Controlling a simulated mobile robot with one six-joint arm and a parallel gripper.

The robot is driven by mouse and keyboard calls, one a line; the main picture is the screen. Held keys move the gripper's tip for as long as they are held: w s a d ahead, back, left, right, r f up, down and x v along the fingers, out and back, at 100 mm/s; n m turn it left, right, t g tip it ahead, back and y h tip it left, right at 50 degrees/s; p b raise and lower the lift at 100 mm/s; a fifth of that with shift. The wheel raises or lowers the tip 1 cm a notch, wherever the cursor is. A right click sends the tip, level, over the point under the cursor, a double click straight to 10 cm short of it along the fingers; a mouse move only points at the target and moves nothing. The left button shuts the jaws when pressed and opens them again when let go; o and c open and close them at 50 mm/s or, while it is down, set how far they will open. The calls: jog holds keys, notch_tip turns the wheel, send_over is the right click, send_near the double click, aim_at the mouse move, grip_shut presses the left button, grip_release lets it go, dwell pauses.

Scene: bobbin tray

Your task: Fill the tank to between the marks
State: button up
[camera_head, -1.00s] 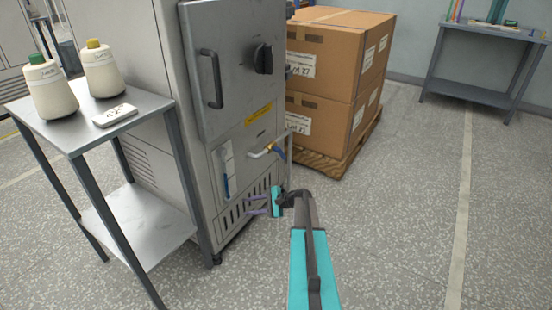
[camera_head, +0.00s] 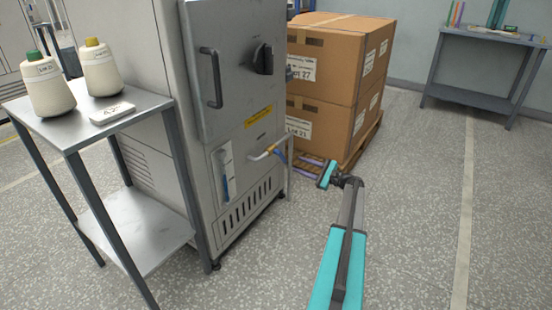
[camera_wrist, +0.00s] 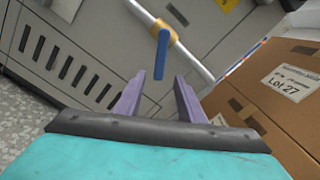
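The tank's sight gauge (camera_head: 225,170) is a narrow upright window on the lower front of the grey steel cabinet (camera_head: 235,120); its lower part shows blue. A brass valve with a blue lever (camera_head: 282,157) sits on a pale pipe (camera_head: 262,154) right of the gauge. In the wrist view the blue lever (camera_wrist: 162,54) hangs down from the brass body (camera_wrist: 160,32), ahead of my fingers. My gripper (camera_head: 312,167) is right of the valve in the head view. Its purple fingers (camera_wrist: 158,95) are apart with nothing between them, short of the lever.
Stacked cartons (camera_head: 338,80) on a pallet (camera_head: 362,150) stand close behind and right of the valve. A steel side table (camera_head: 75,135) with two yarn cones and a small white card is at left. Floor at right is open, up to a far bench (camera_head: 485,40).

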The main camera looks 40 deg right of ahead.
aim_at(280, 157)
jog(key=shift+w, duration=0.1)
jog(key=b+x, duration=0.4)
jog(key=x, duration=0.9)
jog(key=shift+w, duration=0.3)
grip_shut()
